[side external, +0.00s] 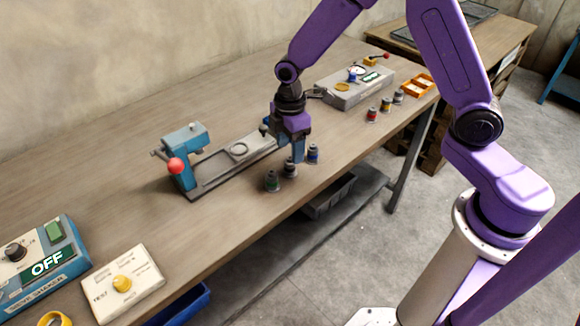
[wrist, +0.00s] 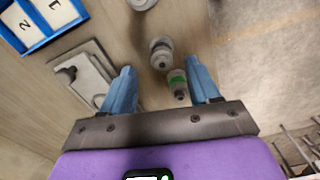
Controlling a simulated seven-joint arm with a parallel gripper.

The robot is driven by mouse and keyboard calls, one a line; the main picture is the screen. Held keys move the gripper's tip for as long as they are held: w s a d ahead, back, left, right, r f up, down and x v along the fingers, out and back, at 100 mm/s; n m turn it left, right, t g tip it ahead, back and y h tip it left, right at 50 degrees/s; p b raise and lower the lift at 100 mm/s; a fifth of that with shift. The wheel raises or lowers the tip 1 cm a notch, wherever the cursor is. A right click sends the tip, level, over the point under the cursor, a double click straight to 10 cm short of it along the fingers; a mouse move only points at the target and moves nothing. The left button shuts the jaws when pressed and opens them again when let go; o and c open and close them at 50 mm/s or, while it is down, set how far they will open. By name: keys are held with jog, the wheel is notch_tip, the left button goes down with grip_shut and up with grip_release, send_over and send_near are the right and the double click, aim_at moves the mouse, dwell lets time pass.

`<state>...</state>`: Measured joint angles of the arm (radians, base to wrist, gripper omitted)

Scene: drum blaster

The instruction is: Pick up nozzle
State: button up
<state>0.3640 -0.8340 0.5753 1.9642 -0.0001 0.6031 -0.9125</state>
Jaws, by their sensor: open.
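Several small dark cylindrical pieces that could be nozzles stand near the table's front edge; I cannot tell which one is named. In the side view they are a green-banded one (side external: 272,181), a pale-banded one (side external: 289,168) and a blue-banded one (side external: 313,154). My gripper (side external: 284,146) is above the table beside this row, partly covering it. In the wrist view my gripper (wrist: 160,68) has its blue fingers apart and nothing held. A green-banded piece (wrist: 178,84) shows between the fingers, nearer the right one. A grey piece (wrist: 160,53) shows just beyond it.
A blue press with a red knob (side external: 175,165) and a long grey base (side external: 212,175) is to the left. A grey box (side external: 350,92), an orange tray (side external: 424,78) and more small pieces (side external: 386,105) are farther right. A blue tray (wrist: 33,45) shows in the wrist view.

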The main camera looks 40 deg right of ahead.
aim_at(290, 158)
jog(key=shift+s+a+f, duration=0.1)
jog(key=shift+f, duration=2.8)
grip_shut()
